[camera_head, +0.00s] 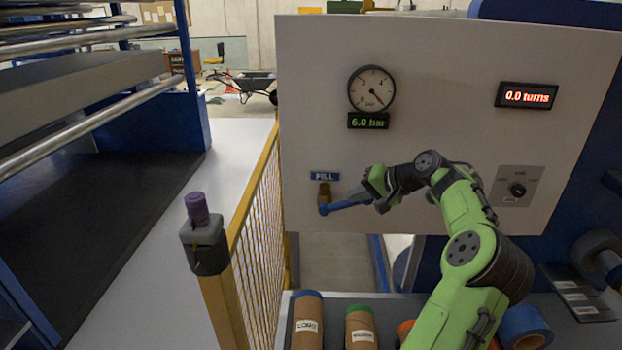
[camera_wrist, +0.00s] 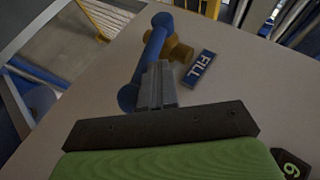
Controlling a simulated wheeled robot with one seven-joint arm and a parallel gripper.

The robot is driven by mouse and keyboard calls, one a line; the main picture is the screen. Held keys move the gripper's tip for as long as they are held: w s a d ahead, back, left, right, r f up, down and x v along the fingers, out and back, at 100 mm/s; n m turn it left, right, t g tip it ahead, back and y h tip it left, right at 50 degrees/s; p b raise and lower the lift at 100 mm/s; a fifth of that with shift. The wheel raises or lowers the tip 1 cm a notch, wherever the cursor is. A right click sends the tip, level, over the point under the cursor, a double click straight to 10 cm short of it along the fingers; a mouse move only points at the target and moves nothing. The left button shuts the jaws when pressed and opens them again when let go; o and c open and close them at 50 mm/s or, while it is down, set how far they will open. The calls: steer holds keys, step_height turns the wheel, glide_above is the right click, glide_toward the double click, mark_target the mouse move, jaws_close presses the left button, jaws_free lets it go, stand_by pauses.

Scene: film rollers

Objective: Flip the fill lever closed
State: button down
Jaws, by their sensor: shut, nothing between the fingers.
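The fill lever (camera_head: 342,205) is a blue handle on a brass valve (camera_head: 324,192) under the blue FILL label (camera_head: 325,176) on the pale panel. In the head view it points right, nearly level and tilted slightly up, its far end hidden by my gripper (camera_head: 371,190). In the wrist view the lever (camera_wrist: 153,48) runs from the brass valve (camera_wrist: 180,49) to a round blue end beside my fingers. My gripper (camera_wrist: 158,68) is shut and empty, with its fingertips close against the lever's side near that end; I cannot tell if they touch.
A gauge (camera_head: 372,89) sits above a display (camera_head: 368,121) reading 6.0 bar. A yellow mesh guard (camera_head: 262,215) and a post with a purple-topped button (camera_head: 198,209) stand left. Rolls (camera_head: 307,322) lie below.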

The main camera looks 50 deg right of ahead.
steer(key=shift+s+d+f+m+t+y+p, duration=0.2)
steer(key=shift+f+t+p, duration=0.1)
steer(key=shift+f, duration=0.2)
steer(key=shift+s+d+f+m+t+y+p, duration=0.1)
steer(key=shift+s+d+f+t+y+p, duration=0.15)
steer(key=shift+f, duration=0.3)
steer(key=shift+s+d+f+m+t+y+p, duration=0.15)
steer(key=shift+f+t+p, duration=0.15)
steer(key=shift+f, duration=0.2)
steer(key=shift+s+a+f, duration=0.1)
steer(key=shift+f, duration=0.1)
